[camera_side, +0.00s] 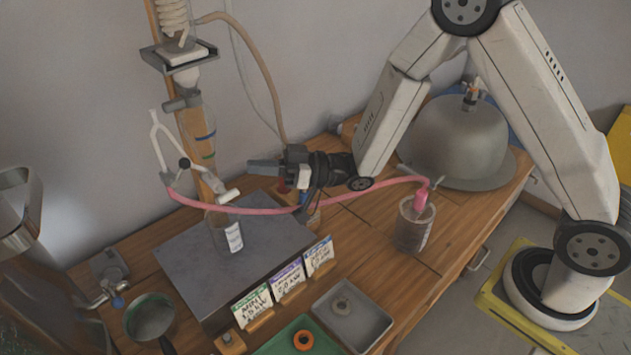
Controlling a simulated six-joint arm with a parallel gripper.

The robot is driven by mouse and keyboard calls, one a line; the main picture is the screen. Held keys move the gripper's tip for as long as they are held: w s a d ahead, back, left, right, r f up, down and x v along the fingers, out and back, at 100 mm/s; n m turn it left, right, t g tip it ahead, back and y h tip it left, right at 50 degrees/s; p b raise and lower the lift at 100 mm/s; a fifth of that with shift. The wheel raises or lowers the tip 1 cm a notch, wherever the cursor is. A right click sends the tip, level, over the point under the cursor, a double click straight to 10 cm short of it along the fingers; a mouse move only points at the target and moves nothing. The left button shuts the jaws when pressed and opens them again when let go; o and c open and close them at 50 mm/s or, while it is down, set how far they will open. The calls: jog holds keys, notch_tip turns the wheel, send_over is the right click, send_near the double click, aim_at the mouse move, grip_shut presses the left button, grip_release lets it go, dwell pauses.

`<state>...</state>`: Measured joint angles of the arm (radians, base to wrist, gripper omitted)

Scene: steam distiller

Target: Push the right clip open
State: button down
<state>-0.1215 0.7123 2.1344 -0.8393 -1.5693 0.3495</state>
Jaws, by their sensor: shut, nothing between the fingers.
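My gripper (264,167) is shut and empty. It points left above the grey metal slab, behind the pink hose, near the wooden post of the glassware stand. I cannot clearly make out the right clip. The silver dome vessel (455,140) stands at the back right of the wooden bench, behind my arm, with a fitting on its top (472,94).
The pink hose (262,211) runs from the forked glass tube (160,150) to a glass jar (413,228). A beaker (226,232) stands on the grey slab (185,265). Labelled cards, a grey tray (372,324) and a green tray (275,345) are in front.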

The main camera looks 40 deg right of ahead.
send_near(179, 172)
jog(key=w+a, duration=0.1)
jog(key=w+a+r, duration=0.2)
jog(key=a, duration=0.1)
jog(key=shift+w, duration=0.4)
jog(key=shift+a+r+n+g+h, duration=0.1)
jog(key=shift+r+n+g+h, duration=0.3)
jog(key=shift+r+n, duration=0.1)
dwell(0.6)
jog(key=a+r+n+g+h, duration=0.2)
jog(key=a+r+n+h, duration=0.1)
jog(key=a+h, duration=0.2)
jog(key=shift+a+n+g+h, duration=0.3)
jog(key=shift+a+h, duration=0.1)
jog(key=shift+h, duration=0.1)
dwell(0.8)
jog(key=shift+r, duration=0.2)
jog(key=shift+r, duration=0.65)
jog(key=shift+s+r, duration=0.1)
jog(key=shift+r, duration=0.05)
